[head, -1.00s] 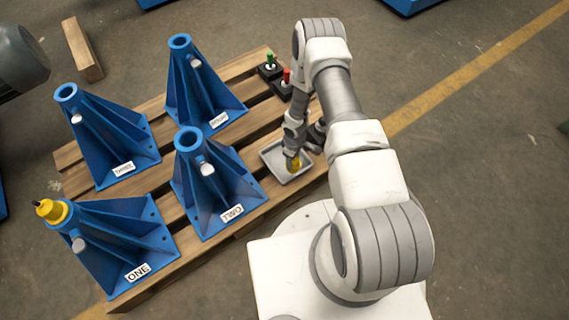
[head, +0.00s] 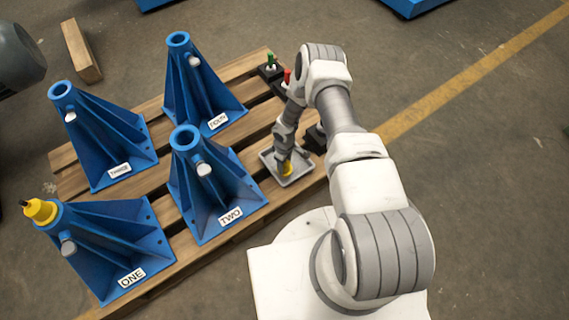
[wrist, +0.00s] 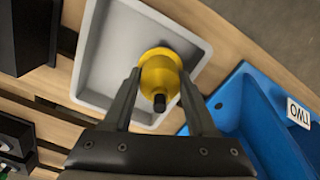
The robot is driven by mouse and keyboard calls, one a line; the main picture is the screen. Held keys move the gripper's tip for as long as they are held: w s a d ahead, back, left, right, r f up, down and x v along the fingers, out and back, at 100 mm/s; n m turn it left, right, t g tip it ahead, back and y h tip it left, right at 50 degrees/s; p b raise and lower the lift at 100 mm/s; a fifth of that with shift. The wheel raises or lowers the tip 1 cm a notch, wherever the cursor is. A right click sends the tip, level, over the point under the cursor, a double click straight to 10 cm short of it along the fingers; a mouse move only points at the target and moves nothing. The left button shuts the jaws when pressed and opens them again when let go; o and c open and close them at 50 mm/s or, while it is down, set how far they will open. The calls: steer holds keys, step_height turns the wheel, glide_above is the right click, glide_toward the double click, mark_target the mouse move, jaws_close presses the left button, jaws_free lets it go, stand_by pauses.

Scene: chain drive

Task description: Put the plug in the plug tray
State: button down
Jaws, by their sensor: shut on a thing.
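The yellow plug (wrist: 160,72) with a dark tip is between the fingers of my gripper (wrist: 160,85) in the wrist view. My gripper is shut on it. The plug is over or in the grey plug tray (wrist: 92,80); I cannot tell whether it touches the tray floor. In the head view the plug (head: 286,168) shows as a small yellow patch below my gripper (head: 285,160), inside the outline of the tray (head: 297,180). A second yellow plug (head: 40,211) sits on top of the blue stand marked ONE (head: 110,245).
Blue stand TWO (head: 215,195) is close left of the tray. Stands THREE (head: 105,140) and FOUR (head: 205,90) stand farther back on the wooden pallet (head: 265,207). Small dark blocks with a green peg (head: 270,62) and a red peg (head: 286,76) lie behind the tray.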

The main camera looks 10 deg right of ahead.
steer(key=shift+c, duration=1)
jaws_free()
